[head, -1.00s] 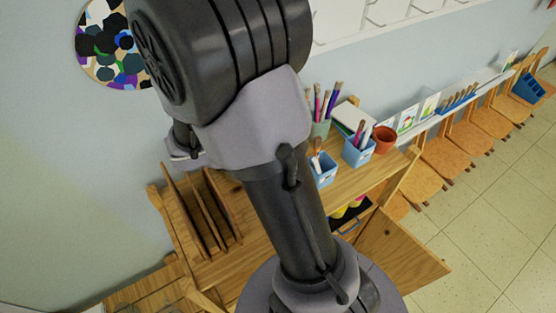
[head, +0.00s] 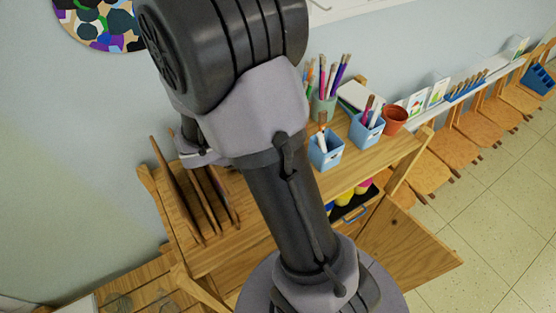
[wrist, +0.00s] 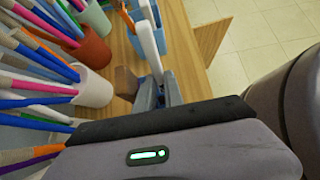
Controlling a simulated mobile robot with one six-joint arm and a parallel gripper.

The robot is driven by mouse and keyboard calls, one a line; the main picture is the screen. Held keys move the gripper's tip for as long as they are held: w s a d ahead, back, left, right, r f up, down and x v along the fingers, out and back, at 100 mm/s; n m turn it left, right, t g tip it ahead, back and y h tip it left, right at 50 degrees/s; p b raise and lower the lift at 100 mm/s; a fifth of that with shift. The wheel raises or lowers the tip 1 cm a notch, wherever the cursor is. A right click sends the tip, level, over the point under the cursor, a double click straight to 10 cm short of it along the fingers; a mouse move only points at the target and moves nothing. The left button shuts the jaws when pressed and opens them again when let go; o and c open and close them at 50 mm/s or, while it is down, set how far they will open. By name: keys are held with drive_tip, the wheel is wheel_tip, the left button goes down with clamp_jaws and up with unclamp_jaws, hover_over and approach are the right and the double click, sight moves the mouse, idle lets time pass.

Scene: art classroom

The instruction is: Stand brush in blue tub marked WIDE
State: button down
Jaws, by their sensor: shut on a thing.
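In the wrist view my gripper (wrist: 160,92) is shut on a brush with a pale, whitish handle (wrist: 150,38), which extends upward from the fingers. A blue tub (wrist: 157,62) stands partly behind this brush. In the head view my fingers and the held brush are hidden by my arm. There, one blue tub (head: 325,160) with a brush or two stands on the wooden shelf unit right of my arm. A second blue tub (head: 365,136) with several brushes stands to its right. No WIDE marking is readable on either.
A pale green tub (head: 322,108) of brushes and a terracotta pot (head: 394,121) share the shelf top (head: 350,172). Upright wooden boards (head: 199,205) stand at left. A cabinet door (head: 410,245) hangs open at lower right. Many brushes crowd the wrist view's left side.

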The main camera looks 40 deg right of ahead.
drive_tip(key=c, duration=1.4)
unclamp_jaws()
drive_tip(key=shift+o, duration=0.2)
drive_tip(key=p+v, duration=0.2)
drive_tip(key=v, duration=1.5)
drive_tip(key=shift+r, duration=0.25)
drive_tip(key=shift+a, duration=0.1)
